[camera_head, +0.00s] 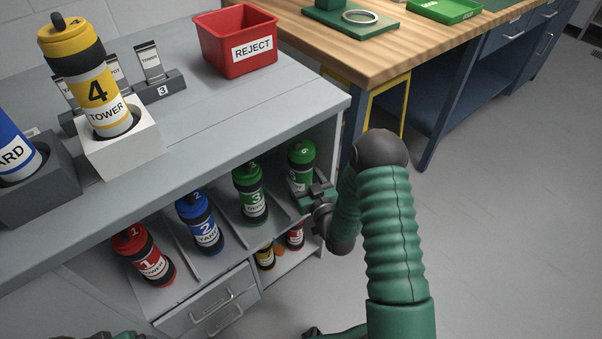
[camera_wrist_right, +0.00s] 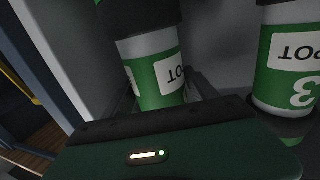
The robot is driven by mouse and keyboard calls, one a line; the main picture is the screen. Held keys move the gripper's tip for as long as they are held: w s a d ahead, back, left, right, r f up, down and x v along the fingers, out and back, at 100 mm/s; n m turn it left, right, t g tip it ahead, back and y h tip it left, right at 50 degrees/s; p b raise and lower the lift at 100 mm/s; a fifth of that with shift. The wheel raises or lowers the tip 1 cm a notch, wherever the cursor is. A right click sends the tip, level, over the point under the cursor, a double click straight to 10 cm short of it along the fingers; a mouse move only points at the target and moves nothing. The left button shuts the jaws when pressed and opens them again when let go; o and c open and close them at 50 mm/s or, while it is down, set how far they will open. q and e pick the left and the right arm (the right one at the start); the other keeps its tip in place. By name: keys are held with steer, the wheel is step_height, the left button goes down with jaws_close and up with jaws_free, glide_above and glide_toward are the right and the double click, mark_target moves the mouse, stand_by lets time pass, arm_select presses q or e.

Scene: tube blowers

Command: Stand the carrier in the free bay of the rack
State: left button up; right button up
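The rack is the open grey shelf (camera_head: 229,228) under the counter, split into bays by thin dividers. A red carrier 1 (camera_head: 142,256), a blue carrier 2 (camera_head: 199,224) and a green carrier 3 (camera_head: 250,193) stand in its bays. Another green carrier (camera_head: 301,155) is upright at the rightmost bay. My right gripper (camera_head: 312,190) is at its lower front and hides its base. In the right wrist view the green carrier (camera_wrist_right: 155,75) is directly before the gripper, with carrier 3 (camera_wrist_right: 287,60) beside it. The fingers' closure is not visible. My left gripper is not discernible.
On the counter stand a yellow carrier 4 (camera_head: 98,90) in a white holder (camera_head: 128,150), a blue carrier (camera_head: 14,150) in a dark holder, and a red REJECT bin (camera_head: 235,42). Drawers (camera_head: 219,306) and a lower shelf are below the rack. A wooden bench (camera_head: 400,40) stands behind.

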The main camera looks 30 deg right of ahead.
steer(key=shift+s, duration=0.3)
steer(key=s+a+p, duration=0.2)
steer(key=s+p, duration=0.1)
steer(key=s, duration=0.8)
steer(key=w+a+f+n+g+y, duration=0.2)
steer(key=w+a+n+g+y, duration=0.15)
steer(key=a+g, duration=0.35)
steer(key=s+a+r+g, duration=0.3)
steer(key=s+a+g, duration=0.1)
steer(key=s, duration=0.2)
steer(key=s+a+r+m+g, duration=0.1)
steer(key=s+a+r+g, duration=0.2)
steer(key=s, duration=0.4)
steer(key=shift+s+a+g, duration=0.3)
steer(key=shift+a+g, duration=0.1)
steer(key=shift+g, duration=0.1)
steer(key=w+p+v, duration=0.3)
steer(key=p+v, duration=1.2)
steer(key=p, duration=0.1)
steer(key=w+r+p+v, duration=0.1)
steer(key=w+p+v, duration=0.3)
steer(key=p+v, duration=1.2)
steer(key=shift+r, duration=0.65)
